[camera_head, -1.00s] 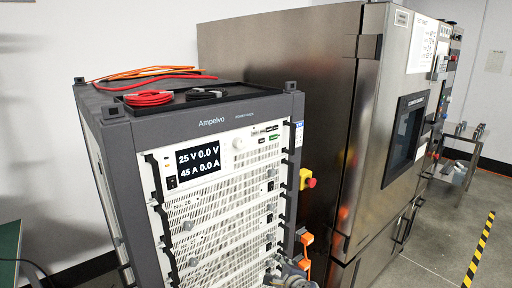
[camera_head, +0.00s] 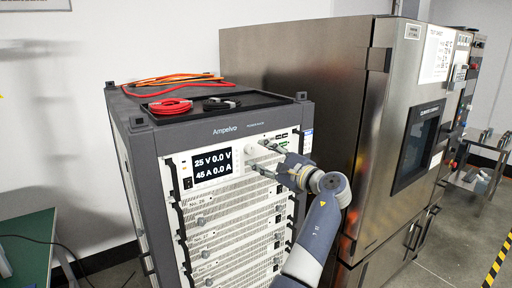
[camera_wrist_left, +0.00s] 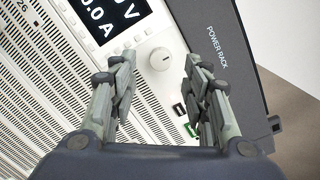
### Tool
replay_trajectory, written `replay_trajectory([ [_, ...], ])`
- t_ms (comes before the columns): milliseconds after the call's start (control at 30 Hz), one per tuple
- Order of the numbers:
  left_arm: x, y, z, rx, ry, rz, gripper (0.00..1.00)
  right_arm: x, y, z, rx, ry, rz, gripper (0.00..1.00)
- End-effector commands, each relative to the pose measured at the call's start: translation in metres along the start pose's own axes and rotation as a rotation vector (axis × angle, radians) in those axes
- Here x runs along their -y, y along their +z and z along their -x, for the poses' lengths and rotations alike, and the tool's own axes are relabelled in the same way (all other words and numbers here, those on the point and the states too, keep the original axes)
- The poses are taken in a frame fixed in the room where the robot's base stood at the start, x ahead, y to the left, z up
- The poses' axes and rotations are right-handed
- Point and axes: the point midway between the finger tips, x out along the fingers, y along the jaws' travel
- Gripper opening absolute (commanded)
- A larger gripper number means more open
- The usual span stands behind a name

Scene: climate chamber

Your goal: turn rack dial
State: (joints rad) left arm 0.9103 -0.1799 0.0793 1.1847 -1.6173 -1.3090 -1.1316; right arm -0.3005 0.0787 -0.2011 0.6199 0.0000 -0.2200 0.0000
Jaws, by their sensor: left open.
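The rack dial is a round white knob (camera_wrist_left: 162,59) on the white front panel, right of the black display, in the left wrist view. In the head view the dial (camera_head: 249,149) shows just left of the fingertips. My left gripper (camera_head: 257,155) is in front of the upper panel, with its arm rising from the bottom. In the left wrist view the open fingers (camera_wrist_left: 159,72) are spread on either side of the dial, with nothing between them. I cannot tell how far the tips are from the panel. My right gripper is out of view.
The display (camera_head: 213,168) reads 25 V 0.0 V and 45 A 0.0 A. Red cables (camera_head: 170,105) lie in a black tray on the rack. A steel climate chamber (camera_head: 300,70) stands close on the right. A green table (camera_head: 30,245) is at lower left.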

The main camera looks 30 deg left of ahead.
Motion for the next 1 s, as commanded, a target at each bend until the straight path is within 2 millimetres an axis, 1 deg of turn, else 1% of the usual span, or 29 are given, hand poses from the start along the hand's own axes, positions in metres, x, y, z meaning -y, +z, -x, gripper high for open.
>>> replay_trajectory([
  [33,0.003,0.003,-0.010,0.001,0.001,-0.001,0.44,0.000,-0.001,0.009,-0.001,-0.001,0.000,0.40],
  [100,0.003,0.002,-0.021,0.001,0.000,-0.002,0.44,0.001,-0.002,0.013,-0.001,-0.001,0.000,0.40],
  [233,0.002,0.001,-0.034,0.000,0.000,0.000,0.44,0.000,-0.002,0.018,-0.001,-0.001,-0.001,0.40],
  [367,0.001,0.000,-0.040,-0.001,-0.001,0.000,0.44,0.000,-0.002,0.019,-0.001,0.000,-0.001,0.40],
  [600,0.000,-0.001,-0.041,-0.002,-0.001,0.001,0.44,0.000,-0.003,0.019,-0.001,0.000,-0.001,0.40],
  [633,0.000,-0.001,-0.041,-0.002,-0.001,0.001,0.41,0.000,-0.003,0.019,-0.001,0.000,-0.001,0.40],
  [667,0.000,-0.001,-0.041,-0.002,-0.001,0.001,0.35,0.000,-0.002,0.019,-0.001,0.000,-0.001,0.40],
  [700,0.000,-0.001,-0.041,-0.002,-0.001,0.001,0.26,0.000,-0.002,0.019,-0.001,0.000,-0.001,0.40],
  [767,0.000,-0.001,-0.041,-0.002,-0.001,0.001,0.12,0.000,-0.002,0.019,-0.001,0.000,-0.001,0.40],
  [800,0.000,-0.001,-0.040,-0.002,-0.001,0.001,0.03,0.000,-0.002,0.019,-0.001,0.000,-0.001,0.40],
  [833,0.000,-0.001,-0.040,-0.002,-0.001,0.001,0.00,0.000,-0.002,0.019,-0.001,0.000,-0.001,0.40],
  [1000,0.000,-0.001,-0.040,-0.002,0.000,0.003,0.00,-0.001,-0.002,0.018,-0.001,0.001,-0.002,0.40],
])
